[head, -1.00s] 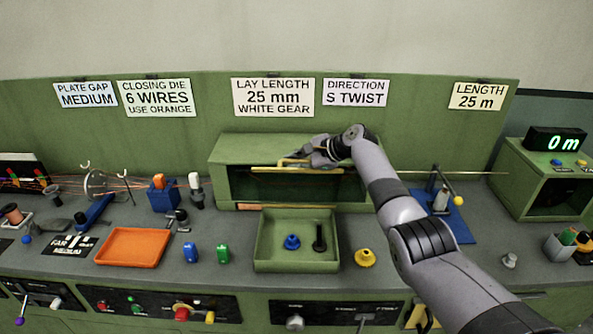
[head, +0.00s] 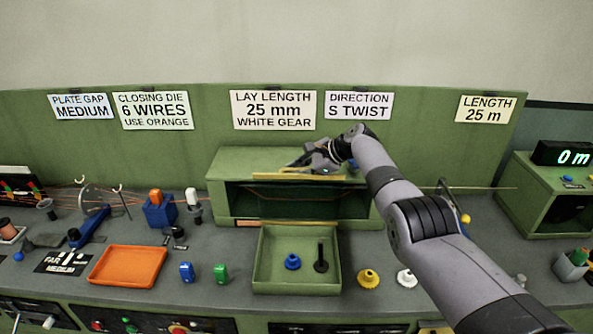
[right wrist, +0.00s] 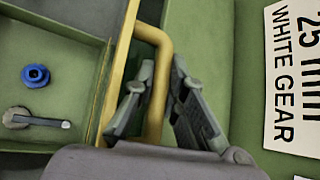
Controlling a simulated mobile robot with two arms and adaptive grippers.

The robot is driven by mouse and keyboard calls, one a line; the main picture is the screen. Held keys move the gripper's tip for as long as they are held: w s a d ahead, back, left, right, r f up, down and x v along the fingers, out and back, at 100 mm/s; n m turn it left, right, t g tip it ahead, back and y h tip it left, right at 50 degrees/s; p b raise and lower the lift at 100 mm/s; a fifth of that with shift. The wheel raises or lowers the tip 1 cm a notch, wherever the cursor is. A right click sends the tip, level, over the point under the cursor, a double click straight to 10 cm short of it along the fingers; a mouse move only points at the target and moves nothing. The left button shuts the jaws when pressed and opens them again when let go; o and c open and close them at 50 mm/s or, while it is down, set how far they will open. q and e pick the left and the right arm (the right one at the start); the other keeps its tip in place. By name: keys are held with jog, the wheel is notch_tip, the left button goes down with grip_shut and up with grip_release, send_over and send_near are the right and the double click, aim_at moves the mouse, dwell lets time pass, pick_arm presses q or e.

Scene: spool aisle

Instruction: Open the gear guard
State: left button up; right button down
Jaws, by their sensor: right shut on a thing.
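The gear guard is a flap with a yellow edge (head: 300,177) and a yellow handle on a green housing (head: 217,178) at the back of the bench. It sits raised along the top of the housing's opening, and the dark inside shows below it. My right gripper (head: 312,162) is at the guard's upper side. In the right wrist view its fingers (right wrist: 161,78) straddle the bent yellow handle (right wrist: 150,34) and are shut on it. The fingers partly hide the handle. My left gripper is not in view.
A green tray (head: 262,274) below the opening holds a blue gear (head: 292,261) and a dark bolt-like piece (head: 321,258). A yellow gear (head: 368,278) and a white gear (head: 406,278) lie right of it. An orange tray (head: 128,266) lies left. My right arm crosses the right side.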

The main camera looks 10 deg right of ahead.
jog(key=c, duration=1.8)
grip_release()
jog(key=shift+w+r, duration=0.2)
jog(key=shift+w, duration=0.05)
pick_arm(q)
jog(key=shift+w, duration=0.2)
pick_arm(e)
jog(key=shift+o, duration=1)
jog(key=shift+s+f, duration=0.1)
jog(key=shift+s, duration=0.05)
jog(key=shift+s+d+r, duration=0.2)
jog(key=shift+d+r, duration=0.05)
jog(key=shift+d, duration=0.15)
jog(key=v, duration=1.1)
jog(key=shift+s, duration=0.1)
